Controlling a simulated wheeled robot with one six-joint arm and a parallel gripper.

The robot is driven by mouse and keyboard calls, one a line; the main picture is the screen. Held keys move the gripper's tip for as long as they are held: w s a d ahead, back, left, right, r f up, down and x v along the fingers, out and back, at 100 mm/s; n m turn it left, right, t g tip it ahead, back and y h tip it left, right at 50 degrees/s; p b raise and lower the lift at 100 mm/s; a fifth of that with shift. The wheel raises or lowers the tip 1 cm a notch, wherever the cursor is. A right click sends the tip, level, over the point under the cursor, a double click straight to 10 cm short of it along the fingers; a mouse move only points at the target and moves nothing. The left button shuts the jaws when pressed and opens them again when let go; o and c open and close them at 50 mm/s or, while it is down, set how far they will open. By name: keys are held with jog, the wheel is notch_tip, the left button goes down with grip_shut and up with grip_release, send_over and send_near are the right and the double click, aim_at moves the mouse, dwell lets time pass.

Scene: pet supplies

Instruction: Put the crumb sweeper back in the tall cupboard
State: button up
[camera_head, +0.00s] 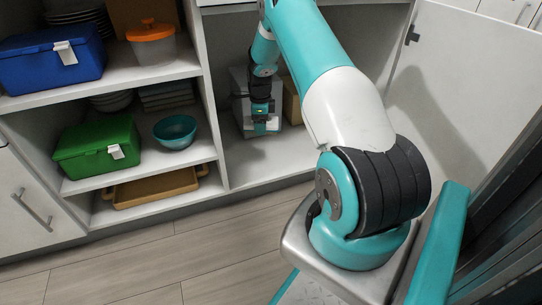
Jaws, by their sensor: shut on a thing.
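My gripper (261,115) reaches down inside the open right-hand compartment of the cupboard (335,55), low over its floor. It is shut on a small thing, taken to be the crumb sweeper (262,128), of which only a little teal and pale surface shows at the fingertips. The arm and gripper hide most of it, and I cannot tell whether it touches the floor. A grey box (239,104) stands close behind the gripper, with a tan box (292,104) to its right, partly hidden by my arm.
The cupboard door (460,60) stands open at the right. Left shelves hold a blue box (50,55), an orange-lidded container (152,45), a green box (97,147), a teal bowl (175,131) and a tan tray (155,188). A panel divides them from the right compartment, whose front floor is clear.

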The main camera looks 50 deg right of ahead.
aim_at(263, 165)
notch_tip(263, 165, down, 18)
jog(key=b, duration=0.9)
jog(key=shift+s+d+f, duration=0.1)
jog(key=o, duration=0.5)
jog(key=shift+f, duration=0.1)
jog(key=shift+c, duration=0.2)
jog(key=o, duration=0.4)
jog(key=shift+o, duration=0.2)
notch_tip(263, 165, up, 12)
jog(key=p, duration=0.8)
jog(key=shift+r, duration=0.2)
